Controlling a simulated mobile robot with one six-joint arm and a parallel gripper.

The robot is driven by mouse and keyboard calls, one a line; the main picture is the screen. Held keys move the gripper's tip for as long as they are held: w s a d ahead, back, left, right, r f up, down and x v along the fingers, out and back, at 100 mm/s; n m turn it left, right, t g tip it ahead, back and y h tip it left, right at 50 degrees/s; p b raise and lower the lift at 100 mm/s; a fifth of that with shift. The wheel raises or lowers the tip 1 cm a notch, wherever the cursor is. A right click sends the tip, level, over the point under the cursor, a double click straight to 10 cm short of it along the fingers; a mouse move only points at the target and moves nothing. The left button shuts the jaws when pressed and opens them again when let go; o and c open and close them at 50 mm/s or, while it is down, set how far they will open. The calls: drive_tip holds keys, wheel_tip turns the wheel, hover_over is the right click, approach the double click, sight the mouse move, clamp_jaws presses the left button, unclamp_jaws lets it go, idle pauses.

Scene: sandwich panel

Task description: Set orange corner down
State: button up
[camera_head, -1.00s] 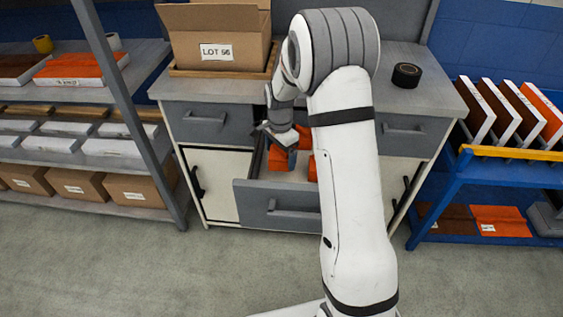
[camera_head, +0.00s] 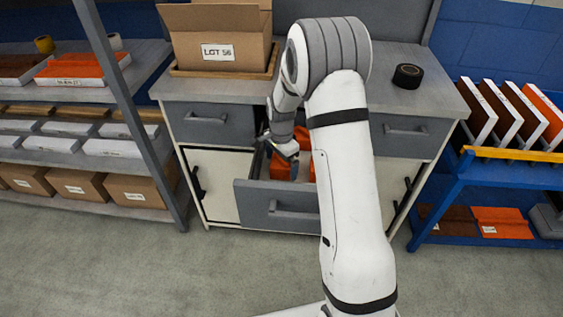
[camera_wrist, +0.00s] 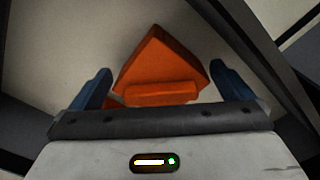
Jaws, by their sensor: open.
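An orange corner (camera_wrist: 160,65) lies on the pale floor of the open drawer (camera_head: 290,205), between the blue fingers of my gripper (camera_wrist: 160,78) in the wrist view. My gripper is open, with a gap on each side of the corner. In the head view, my gripper (camera_head: 290,163) reaches down into the drawer and partly hides the orange pieces (camera_head: 279,167) there. Another bit of orange (camera_wrist: 112,103) peeks out at the lower left of the corner in the wrist view; the rest of it is hidden.
A cardboard box marked LOT 56 (camera_head: 218,35) and a black tape roll (camera_head: 407,76) stand on the workbench (camera_head: 330,92). A grey shelf (camera_head: 160,58) is at left, a blue rack (camera_head: 470,180) with panels at right. The floor in front is clear.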

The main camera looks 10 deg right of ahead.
wheel_tip(320, 180, up, 12)
drive_tip(key=shift+p, duration=0.5)
drive_tip(key=s+r+n+t, duration=0.1)
drive_tip(key=s+r+n, duration=0.65)
drive_tip(key=s, duration=0.75)
drive_tip(key=s+r+n+t, duration=0.1)
drive_tip(key=s+n, duration=0.4)
drive_tip(key=s, duration=0.8)
drive_tip(key=shift+s+d+r, duration=0.2)
drive_tip(key=shift+d+r, duration=0.1)
drive_tip(key=shift+d, duration=0.05)
wheel_tip(320, 180, up, 8)
drive_tip(key=p, duration=0.7)
drive_tip(key=shift+s+t, duration=0.2)
drive_tip(key=shift+t, duration=0.1)
drive_tip(key=shift+f, duration=0.1)
